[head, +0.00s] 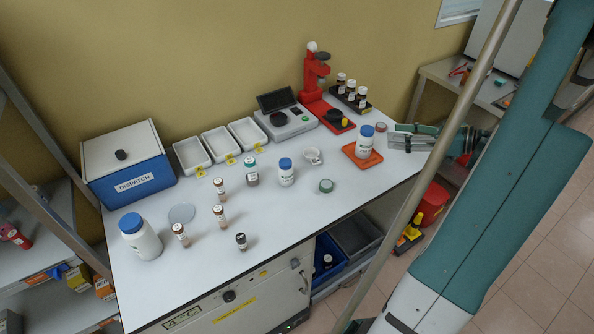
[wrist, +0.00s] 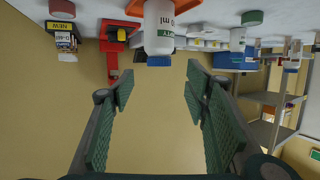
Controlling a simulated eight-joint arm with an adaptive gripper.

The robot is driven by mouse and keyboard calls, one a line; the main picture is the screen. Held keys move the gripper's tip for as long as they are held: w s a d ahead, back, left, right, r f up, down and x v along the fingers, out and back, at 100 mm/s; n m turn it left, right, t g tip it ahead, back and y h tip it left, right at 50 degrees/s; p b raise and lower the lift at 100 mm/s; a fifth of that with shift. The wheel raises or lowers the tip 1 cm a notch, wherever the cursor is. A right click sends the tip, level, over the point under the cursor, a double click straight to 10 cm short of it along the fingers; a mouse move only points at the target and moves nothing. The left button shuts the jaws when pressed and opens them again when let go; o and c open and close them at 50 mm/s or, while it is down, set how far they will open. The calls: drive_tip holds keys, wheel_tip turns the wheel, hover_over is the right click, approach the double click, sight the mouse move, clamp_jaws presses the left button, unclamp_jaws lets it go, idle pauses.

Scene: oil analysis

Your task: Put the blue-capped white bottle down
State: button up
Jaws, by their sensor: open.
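A blue-capped white bottle (head: 365,142) stands upright on a small orange tray (head: 349,152) near the right end of the bench. In the wrist view, which is upside down, the bottle (wrist: 159,25) hangs at the top centre with its blue cap pointing down. My gripper (head: 402,138) is just right of the bottle at the bench's right end. Its two green-padded fingers (wrist: 158,85) are spread wide with nothing between them. The bottle is beyond the fingertips and apart from them. Another blue-capped white bottle (head: 287,173) stands mid-bench, and a larger one (head: 141,238) stands at the left.
A red press (head: 311,75) and a rack of dark bottles (head: 348,96) stand behind the tray. A scale (head: 287,122), white trays (head: 219,145) and a blue dispatch box (head: 128,170) line the back. Small vials stand mid-bench. The front right bench surface is mostly clear.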

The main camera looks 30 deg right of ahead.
drive_tip(key=w+a+r+m+g+h, duration=0.1)
drive_tip(key=w+a+r+g, duration=0.15)
drive_tip(key=a, duration=0.65)
drive_tip(key=w+a+r+m+g, duration=0.1)
drive_tip(key=w+a, duration=0.3)
drive_tip(key=a, duration=0.6)
drive_tip(key=w+a+r+m+g+h, duration=0.1)
drive_tip(key=w+a+r+g, duration=0.15)
drive_tip(key=a, duration=0.65)
drive_tip(key=s+a+h, duration=0.1)
drive_tip(key=s+a, duration=0.3)
drive_tip(key=a, duration=0.4)
drive_tip(key=s+a+r+m+h, duration=0.1)
drive_tip(key=s+a, duration=0.3)
drive_tip(key=a, duration=0.4)
drive_tip(key=s+a+r+m+h, duration=0.1)
drive_tip(key=s+a+h, duration=0.1)
drive_tip(key=s+a, duration=0.3)
drive_tip(key=shift+a+r+h, duration=0.15)
drive_tip(key=shift+a+h, duration=0.15)
drive_tip(key=shift+a, duration=1.2)
idle(1.6)
